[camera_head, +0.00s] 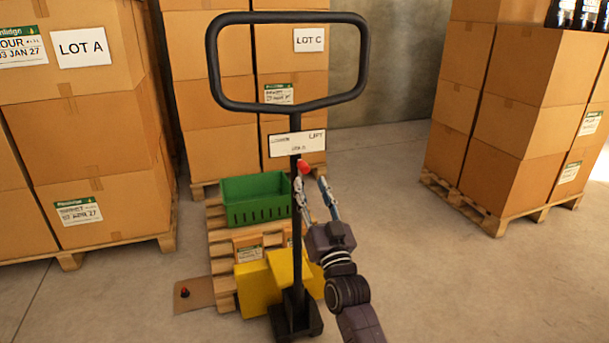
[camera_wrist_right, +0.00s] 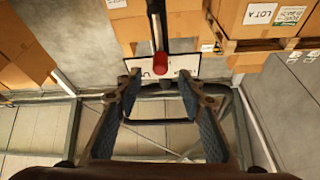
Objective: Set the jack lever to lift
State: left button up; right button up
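The pallet jack has a black loop handle (camera_head: 288,105) on an upright black post. A white label (camera_head: 283,146) on the post reads LIFT at its right end; its other words are too small to read surely. The lever's red knob (camera_head: 304,166) shows just below the label, slightly right of the post. My right gripper (camera_head: 313,186) is open just below the knob. In the right wrist view the red knob (camera_wrist_right: 160,63) shows between the open fingertips (camera_wrist_right: 158,83) and a little beyond them, with no visible contact. My left gripper is not in view.
The jack's yellow body (camera_head: 260,285) stands at a wooden pallet (camera_head: 222,240) with a green crate (camera_head: 240,212). Stacked cartons stand left (camera_head: 100,130), behind (camera_head: 205,95) and right (camera_head: 520,110). A cardboard piece (camera_head: 194,294) lies on the floor. Floor right of my arm is clear.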

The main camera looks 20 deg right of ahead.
aim_at(306, 172)
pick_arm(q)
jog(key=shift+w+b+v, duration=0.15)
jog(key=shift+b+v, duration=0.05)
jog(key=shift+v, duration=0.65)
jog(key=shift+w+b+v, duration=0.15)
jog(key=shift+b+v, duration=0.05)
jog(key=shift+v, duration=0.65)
pick_arm(e)
jog(key=shift+x, duration=3.5)
jog(key=shift+c, duration=0.4)
jog(key=shift+f, duration=0.1)
grip_shut()
